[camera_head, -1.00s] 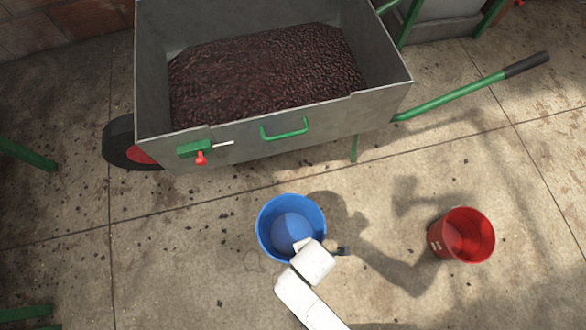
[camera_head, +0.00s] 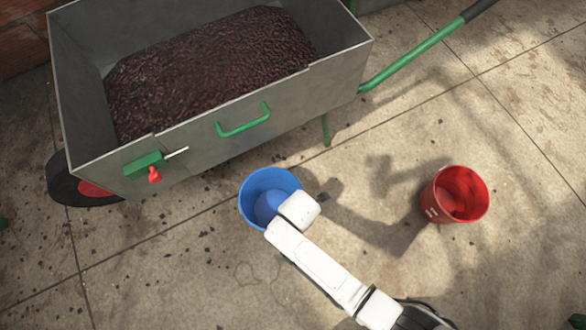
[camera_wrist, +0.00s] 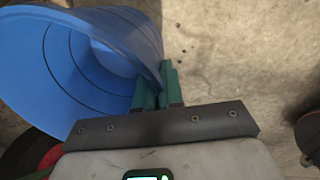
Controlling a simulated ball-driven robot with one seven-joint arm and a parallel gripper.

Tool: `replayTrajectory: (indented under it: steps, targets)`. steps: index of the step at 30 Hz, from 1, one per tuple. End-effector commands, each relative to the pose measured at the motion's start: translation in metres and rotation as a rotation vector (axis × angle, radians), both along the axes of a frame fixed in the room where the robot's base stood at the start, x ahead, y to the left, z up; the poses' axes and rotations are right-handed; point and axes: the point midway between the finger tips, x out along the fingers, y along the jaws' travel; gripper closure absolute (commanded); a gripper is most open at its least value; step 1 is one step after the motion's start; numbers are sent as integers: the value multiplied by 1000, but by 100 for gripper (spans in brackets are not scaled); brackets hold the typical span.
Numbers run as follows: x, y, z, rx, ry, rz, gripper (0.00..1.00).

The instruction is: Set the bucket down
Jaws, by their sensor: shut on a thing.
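The blue bucket (camera_head: 250,205) is below the middle of the head view, in front of the wheelbarrow. Its visible inside looks empty. In the wrist view the bucket (camera_wrist: 35,75) fills the upper left, its mouth seen at a slant. My gripper (camera_wrist: 165,80) has its green fingers shut on the bucket's rim. In the head view my white wrist covers the fingers and part of the near rim. Shadow lies on the floor to the right of the bucket. How high its base is above the floor, I cannot tell.
A red bucket (camera_head: 430,198) stands on the right. The concrete floor (camera_head: 170,270) at front left is clear.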

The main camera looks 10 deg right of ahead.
Motion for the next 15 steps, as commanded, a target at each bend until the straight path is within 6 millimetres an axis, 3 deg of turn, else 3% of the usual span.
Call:
replayTrajectory:
  steps: [5, 10, 15]
  targets:
    - [10, -1, -13, 1, -2, -2, 100]
    - [10, 0, -38, 1, -1, 0, 100]
    - [10, 0, -40, 2, -3, -1, 100]
